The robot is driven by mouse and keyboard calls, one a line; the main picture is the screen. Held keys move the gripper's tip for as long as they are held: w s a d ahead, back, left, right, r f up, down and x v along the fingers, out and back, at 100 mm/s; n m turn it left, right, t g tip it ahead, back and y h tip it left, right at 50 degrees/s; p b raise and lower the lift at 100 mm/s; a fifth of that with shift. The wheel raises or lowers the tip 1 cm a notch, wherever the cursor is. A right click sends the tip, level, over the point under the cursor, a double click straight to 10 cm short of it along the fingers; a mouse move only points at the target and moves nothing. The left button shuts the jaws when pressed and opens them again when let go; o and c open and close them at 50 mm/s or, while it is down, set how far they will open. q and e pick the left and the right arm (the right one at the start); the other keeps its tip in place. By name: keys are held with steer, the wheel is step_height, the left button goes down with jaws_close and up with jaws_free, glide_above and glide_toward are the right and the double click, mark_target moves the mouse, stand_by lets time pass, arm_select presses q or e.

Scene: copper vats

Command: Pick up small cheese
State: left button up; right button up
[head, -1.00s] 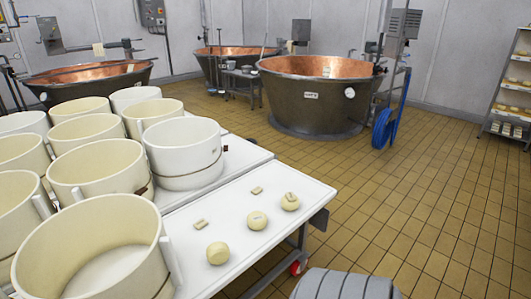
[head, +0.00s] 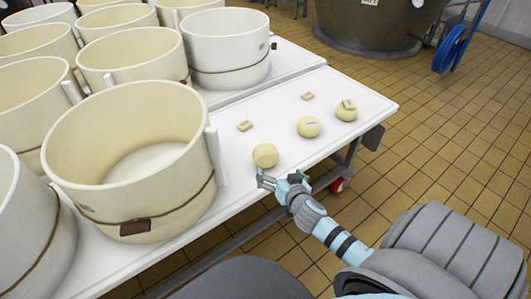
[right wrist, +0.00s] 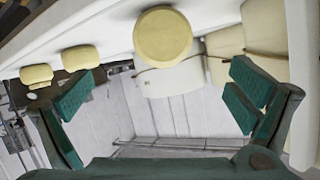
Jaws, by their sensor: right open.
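Three small round cheeses stand in a row on the white table: the nearest small cheese (head: 265,155), a middle one (head: 308,127) and a far one (head: 346,112). The far one has a small pale piece on top. My right gripper (head: 284,179) is open and empty at the table's front edge, just short of the nearest cheese. In the right wrist view, that cheese (right wrist: 163,36) lies beyond and between the spread fingers (right wrist: 165,90), apart from them. The other two cheeses show at the left there. My left gripper is not in view.
Large cream tubs (head: 135,160) crowd the left of the white table (head: 240,205), one close to the nearest cheese. Two small flat pieces (head: 245,126) (head: 307,96) lie behind the cheeses. A copper vat (head: 375,25) stands beyond, with open tiled floor at right.

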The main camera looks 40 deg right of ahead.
mark_target(268, 161)
steer(key=b+x, duration=0.1)
steer(key=x, duration=0.2)
steer(key=b+x, duration=0.1)
steer(key=x, duration=0.2)
steer(key=b+x, duration=0.1)
steer(key=x, duration=0.1)
steer(key=shift+w+f, duration=0.3)
steer(key=shift+f, duration=0.15)
steer(key=b+x, duration=0.1)
steer(key=x, duration=0.2)
steer(key=shift+a+f, duration=0.15)
steer(key=shift+w+f+b, duration=0.1)
steer(key=shift+w+b, duration=0.2)
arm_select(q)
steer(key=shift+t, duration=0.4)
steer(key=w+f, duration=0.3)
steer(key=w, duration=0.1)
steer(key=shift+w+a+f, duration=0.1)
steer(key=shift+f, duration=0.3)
